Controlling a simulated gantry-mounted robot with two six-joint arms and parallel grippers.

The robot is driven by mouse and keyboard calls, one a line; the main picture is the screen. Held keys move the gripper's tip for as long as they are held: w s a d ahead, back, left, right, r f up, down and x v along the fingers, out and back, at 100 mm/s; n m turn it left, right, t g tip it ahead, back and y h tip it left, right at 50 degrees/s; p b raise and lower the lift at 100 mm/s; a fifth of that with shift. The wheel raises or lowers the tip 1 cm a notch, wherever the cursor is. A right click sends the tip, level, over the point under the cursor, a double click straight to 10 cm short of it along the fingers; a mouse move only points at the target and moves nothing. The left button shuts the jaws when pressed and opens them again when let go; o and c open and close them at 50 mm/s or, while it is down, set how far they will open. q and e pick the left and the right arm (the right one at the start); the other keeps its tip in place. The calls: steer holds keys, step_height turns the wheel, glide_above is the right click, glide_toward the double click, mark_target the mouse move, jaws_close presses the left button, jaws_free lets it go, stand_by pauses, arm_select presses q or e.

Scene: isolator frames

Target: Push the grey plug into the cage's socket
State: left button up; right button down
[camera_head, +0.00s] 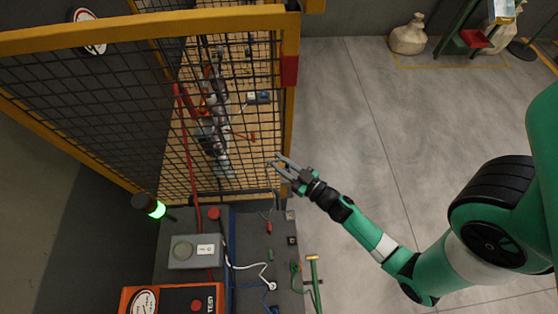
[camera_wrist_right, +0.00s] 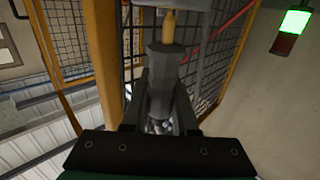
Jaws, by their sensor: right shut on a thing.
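The yellow-framed cage (camera_head: 150,27) with black mesh fills the upper left of the head view. My right gripper (camera_head: 279,167) is at the cage's lower right corner, beside the mesh. In the right wrist view my right gripper (camera_wrist_right: 162,110) is shut on the grey plug (camera_wrist_right: 165,72). A brass-coloured pin (camera_wrist_right: 168,27) sticks out of the plug's far end, toward a pale grey part (camera_wrist_right: 185,4) at the top edge. I cannot tell whether that part is the socket, or whether the pin touches it. The plug is too small to make out in the head view. My left gripper is not in view.
A dark bench with a grey box (camera_head: 195,251), an orange TEST box (camera_head: 172,299) and several coloured cables stands below the cage. A green-lit lamp (camera_head: 155,208) is at its left. Open concrete floor (camera_head: 350,110) lies right of the cage.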

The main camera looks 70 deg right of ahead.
steer(key=shift+f+b, duration=0.85)
steer(key=shift+f, duration=0.25)
steer(key=c, duration=0.6)
jaws_free()
steer(key=p+v, duration=0.2)
steer(key=v, duration=0.9)
steer(key=shift+s, duration=0.3)
steer(key=shift+a+r, duration=0.1)
steer(key=shift+r, duration=0.05)
